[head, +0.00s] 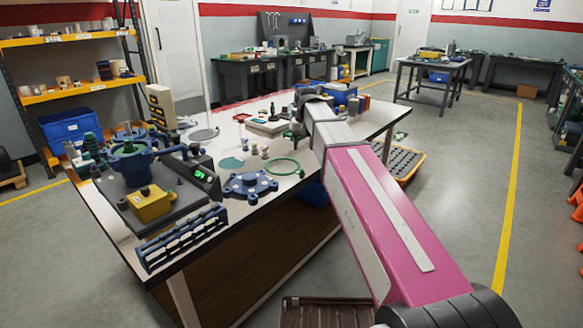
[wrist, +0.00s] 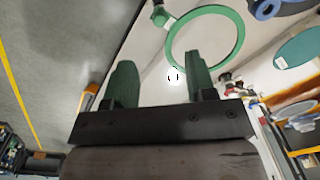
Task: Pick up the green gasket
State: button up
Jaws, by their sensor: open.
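The green gasket is a thin flat ring lying on the white workbench, right of the middle, in the head view (head: 282,174). In the wrist view it shows as a green ring (wrist: 240,38) beyond my fingertips, behind the right finger. My gripper (wrist: 160,76) is open, its two green fingers apart and no gasket between them. In the head view my gripper (head: 295,132) is above the bench, behind the gasket and apart from it. The arm hides part of the gripper there.
A blue flanged cover (head: 250,185) lies just left of the gasket. A flat green disc (head: 231,162) and small pegs stand nearby. A blue valve (head: 130,160), a yellow block (head: 152,204) and a dark blue rack (head: 182,238) crowd the left.

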aim_at(302, 170)
jog(key=shift+a+f, duration=0.15)
jog(key=shift+f, duration=5.1)
grip_shut()
